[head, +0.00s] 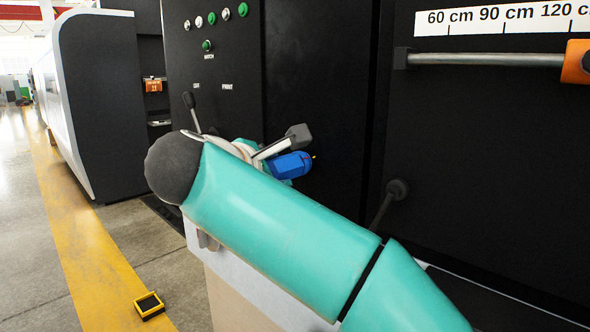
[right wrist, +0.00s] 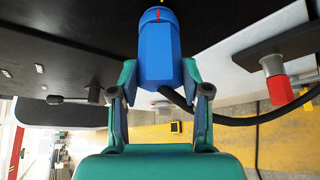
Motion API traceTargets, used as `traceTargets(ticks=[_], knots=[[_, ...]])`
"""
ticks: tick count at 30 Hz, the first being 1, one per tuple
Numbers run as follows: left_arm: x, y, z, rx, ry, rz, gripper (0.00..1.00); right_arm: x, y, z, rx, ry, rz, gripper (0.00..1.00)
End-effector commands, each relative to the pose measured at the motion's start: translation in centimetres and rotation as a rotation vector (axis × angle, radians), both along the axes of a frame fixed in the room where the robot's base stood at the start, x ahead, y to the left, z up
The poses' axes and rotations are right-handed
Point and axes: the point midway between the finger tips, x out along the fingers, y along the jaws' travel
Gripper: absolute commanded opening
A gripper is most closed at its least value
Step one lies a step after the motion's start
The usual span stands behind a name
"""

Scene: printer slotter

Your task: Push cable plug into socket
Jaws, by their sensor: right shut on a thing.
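A blue cable plug (head: 291,165) is in my right gripper (head: 284,152), in front of the black machine panel. In the right wrist view the plug (right wrist: 160,45) sits between the two fingers of the gripper (right wrist: 160,82), which are shut on its sides. The plug has a small red mark near its far end. A black cable (right wrist: 235,121) runs from the plug off to the right. I cannot make out a socket for certain; a red and grey cylindrical fitting (right wrist: 277,80) is at the right of the wrist view. My left gripper is not in view.
The black machine front (head: 320,80) stands close behind my right gripper, with buttons (head: 226,14) and levers (head: 397,188) sticking out. A yellow and black block (head: 149,305) lies on the floor at lower left. The floor at left is mostly clear.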

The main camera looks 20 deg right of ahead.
Motion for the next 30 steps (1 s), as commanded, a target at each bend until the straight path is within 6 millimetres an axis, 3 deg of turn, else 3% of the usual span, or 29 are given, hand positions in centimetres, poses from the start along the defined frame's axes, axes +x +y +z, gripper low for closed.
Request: traceTargets(ticks=[1, 5, 6, 11, 23, 30], knots=[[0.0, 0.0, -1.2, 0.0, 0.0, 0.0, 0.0, -0.1, -0.2, -0.9, 0.011, -0.014, -0.008, 0.14], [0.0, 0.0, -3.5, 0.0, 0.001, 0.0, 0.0, -0.1, -0.2, -1.3, 0.042, -0.092, -0.008, 0.14], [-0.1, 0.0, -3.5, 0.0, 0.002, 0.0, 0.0, -0.1, -0.2, -0.8, 0.049, -0.109, -0.008, 0.49], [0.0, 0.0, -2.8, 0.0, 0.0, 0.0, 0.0, -0.1, -0.2, -0.3, 0.046, -0.102, -0.006, 0.75], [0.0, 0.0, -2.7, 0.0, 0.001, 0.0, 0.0, -0.3, 0.2, -0.1, 0.043, -0.105, -0.001, 0.76], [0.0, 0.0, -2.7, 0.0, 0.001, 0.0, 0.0, -2.6, 2.4, 0.7, 0.042, -0.105, 0.001, 0.76]])
